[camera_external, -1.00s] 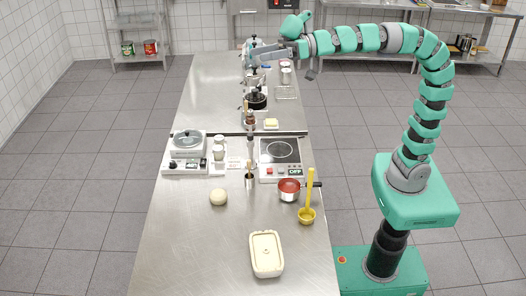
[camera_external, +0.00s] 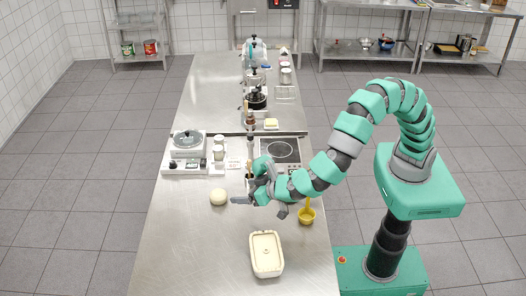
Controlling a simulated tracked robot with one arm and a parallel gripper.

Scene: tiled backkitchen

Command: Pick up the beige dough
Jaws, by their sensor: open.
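The beige dough (camera_external: 218,196) is a round pale ball on the steel table, left of the middle. My gripper (camera_external: 240,200) is just right of the dough in the picture, with its fingers pointing left toward it. The gripper is open and holds nothing that I can see. Whether a finger touches the dough or is still above the table is hard to tell from this angle.
A cream rectangular dish (camera_external: 266,272) stands at the front. A scale (camera_external: 186,150) stands behind the dough, and an induction hob (camera_external: 281,150) is behind my arm. A yellow ladle (camera_external: 307,215) is partly hidden. The table's left front is clear.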

